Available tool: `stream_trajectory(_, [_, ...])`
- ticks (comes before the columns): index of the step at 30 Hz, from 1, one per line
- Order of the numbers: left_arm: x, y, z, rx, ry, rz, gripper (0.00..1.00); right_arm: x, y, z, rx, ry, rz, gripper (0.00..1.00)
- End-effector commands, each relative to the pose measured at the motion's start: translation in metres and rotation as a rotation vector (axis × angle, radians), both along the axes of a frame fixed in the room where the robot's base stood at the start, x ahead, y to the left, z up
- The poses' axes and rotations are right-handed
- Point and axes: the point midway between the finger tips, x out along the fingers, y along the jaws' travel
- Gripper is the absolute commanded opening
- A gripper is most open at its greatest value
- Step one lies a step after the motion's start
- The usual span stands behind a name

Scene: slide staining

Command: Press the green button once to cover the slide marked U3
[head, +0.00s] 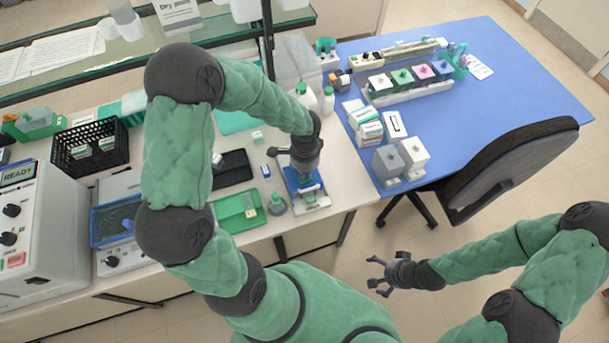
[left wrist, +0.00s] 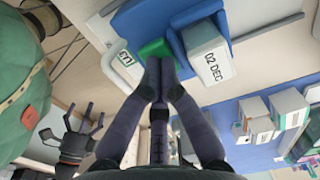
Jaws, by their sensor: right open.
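The blue and white device (head: 312,200) stands near the front edge of the bench. In the left wrist view, its green button (left wrist: 152,47) lies just beyond my left fingertips, which partly hide it. The slide label marked U3 (left wrist: 124,58) shows left of the fingertips. A pale block (left wrist: 208,58) marked 02 DEC is on the device's right. My left gripper (left wrist: 158,64) has its fingers together with nothing between them. In the head view, it points down over the device (head: 304,176). Whether it touches the button I cannot tell. My right gripper (head: 376,274) is open and empty over the floor.
A green tray (head: 228,222) and a small grey-green bottle (head: 277,205) stand left of the device. White bottles (head: 327,100) stand behind it. The blue table (head: 500,75) at right holds boxes and staining jars, with a black chair (head: 500,170) before it.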

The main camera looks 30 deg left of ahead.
Motion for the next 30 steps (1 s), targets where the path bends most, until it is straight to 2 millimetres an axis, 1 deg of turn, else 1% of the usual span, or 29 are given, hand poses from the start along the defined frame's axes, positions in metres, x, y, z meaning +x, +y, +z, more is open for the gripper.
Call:
stream_trajectory(10, [0.0, 0.0, -0.006, 0.0, 0.001, 0.0, 0.0, 0.0, 0.0, -0.005, 0.0, 0.0, 0.0, 1.0])
stream_trajectory(14, [0.0, 0.0, -0.004, 0.0, 0.001, 0.0, 0.0, 0.0, 0.0, -0.003, 0.0, 0.0, 0.0, 1.0])
stream_trajectory(17, [0.0, 0.0, 0.0, 0.0, 0.001, 0.0, 0.0, 0.0, 0.0, 0.0, 0.0, 0.0, 0.0, 1.0])
stream_trajectory(30, [0.0, 0.0, 0.031, 0.001, -0.001, 0.0, 0.0, 0.0, 0.0, 0.024, 0.0, 0.0, 0.0, 1.0])
